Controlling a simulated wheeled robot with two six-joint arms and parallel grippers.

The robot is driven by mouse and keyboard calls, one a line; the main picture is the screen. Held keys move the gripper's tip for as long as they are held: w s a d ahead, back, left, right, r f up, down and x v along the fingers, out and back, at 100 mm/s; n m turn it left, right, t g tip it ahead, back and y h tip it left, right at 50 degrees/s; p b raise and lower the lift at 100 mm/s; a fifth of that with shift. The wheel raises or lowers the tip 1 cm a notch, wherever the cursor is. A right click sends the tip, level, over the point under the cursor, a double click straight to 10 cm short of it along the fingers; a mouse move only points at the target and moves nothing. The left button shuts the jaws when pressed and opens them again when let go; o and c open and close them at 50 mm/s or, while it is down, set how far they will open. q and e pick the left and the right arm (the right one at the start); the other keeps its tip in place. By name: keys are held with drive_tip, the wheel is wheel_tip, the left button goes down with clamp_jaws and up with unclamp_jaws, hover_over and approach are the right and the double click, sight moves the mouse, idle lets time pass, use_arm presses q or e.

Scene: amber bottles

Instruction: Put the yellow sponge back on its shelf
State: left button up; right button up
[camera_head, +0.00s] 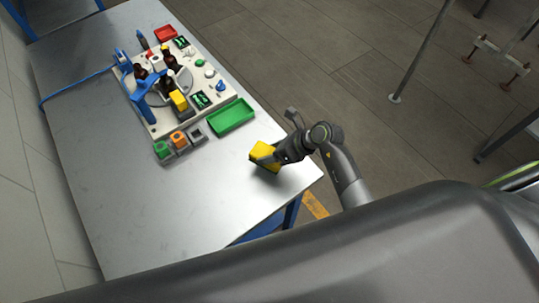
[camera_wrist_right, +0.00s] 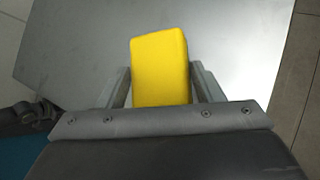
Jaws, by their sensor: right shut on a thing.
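The yellow sponge (camera_head: 263,155) is a small block near the right edge of the metal table, in the head view. My right gripper (camera_head: 279,154) is shut on it. In the right wrist view the sponge (camera_wrist_right: 160,66) sits between the two fingers of the right gripper (camera_wrist_right: 160,88) and sticks out past them, with the bare table beyond. I cannot tell whether the sponge touches the table or is held just above it. No shelf can be made out for certain. My left gripper is not in view.
The metal table (camera_head: 105,215) is bare at its front and left. A white board (camera_head: 208,82) with bottles, a blue fixture (camera_head: 142,98) and small parts stands farther back. A green tray (camera_head: 231,117) and small coloured blocks (camera_head: 179,140) lie between the board and the sponge.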

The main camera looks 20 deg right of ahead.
drive_tip(key=shift+f, duration=2.25)
drive_tip(key=o, duration=1.1)
drive_tip(key=b+v, duration=0.1)
drive_tip(key=v, duration=1.1)
